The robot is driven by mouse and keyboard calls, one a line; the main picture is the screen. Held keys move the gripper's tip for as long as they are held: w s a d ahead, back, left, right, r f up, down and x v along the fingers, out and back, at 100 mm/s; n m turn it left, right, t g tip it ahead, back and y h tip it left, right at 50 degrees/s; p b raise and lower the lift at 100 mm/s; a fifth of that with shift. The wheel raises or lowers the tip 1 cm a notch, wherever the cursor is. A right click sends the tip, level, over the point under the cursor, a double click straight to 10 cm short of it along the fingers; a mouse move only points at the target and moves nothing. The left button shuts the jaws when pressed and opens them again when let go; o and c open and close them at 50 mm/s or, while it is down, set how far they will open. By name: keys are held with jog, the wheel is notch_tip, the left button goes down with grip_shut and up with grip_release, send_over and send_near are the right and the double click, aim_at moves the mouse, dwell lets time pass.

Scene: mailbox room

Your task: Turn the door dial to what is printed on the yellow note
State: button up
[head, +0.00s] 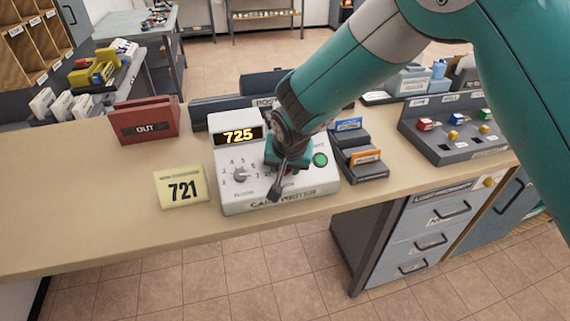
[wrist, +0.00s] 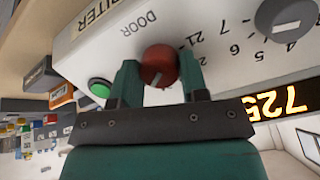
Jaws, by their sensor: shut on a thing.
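The yellow note (head: 181,187) lies on the counter left of the grey-white device and reads 721. The device's display (head: 238,135) shows 725 in lit digits; it also shows in the wrist view (wrist: 275,102). The red dial (wrist: 160,64), beside the printed word DOOR, is between my two fingers in the wrist view. My gripper (wrist: 160,72) is shut on this dial. In the head view my gripper (head: 277,184) covers most of the dial. A pale pointer line shows on the dial's face.
A grey dial (head: 240,175) sits on the device left of my gripper, and a green button (head: 320,159) sits to the right. A red OUT holder (head: 147,120) stands behind the note. Dark card trays (head: 366,172) stand right of the device. The counter's left front is clear.

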jog(key=n, duration=0.4)
jog(key=shift+h, duration=0.3)
jog(key=n, duration=0.3)
jog(key=shift+s+n+t+b, duration=0.1)
jog(key=shift+n+t+b, duration=0.25)
jog(key=shift+n+t, duration=0.05)
jog(key=n, duration=0.3)
jog(key=shift+t+h, duration=0.3)
jog(key=shift+h, duration=0.1)
jog(key=n, duration=0.4)
jog(key=shift+n+t, duration=0.4)
jog(key=n, duration=0.3)
jog(key=n+t+p, duration=0.1)
jog(key=n, duration=0.3)
jog(key=shift+d+y, duration=0.1)
jog(key=shift+y, duration=0.2)
jog(key=n+p, duration=0.1)
jog(key=n, duration=0.3)
jog(key=shift+y, duration=0.3)
jog(key=shift+n+p, duration=0.5)
jog(key=shift+n, duration=1.3)
jog(key=shift+f+y, duration=0.1)
jog(key=shift+y, duration=0.2)
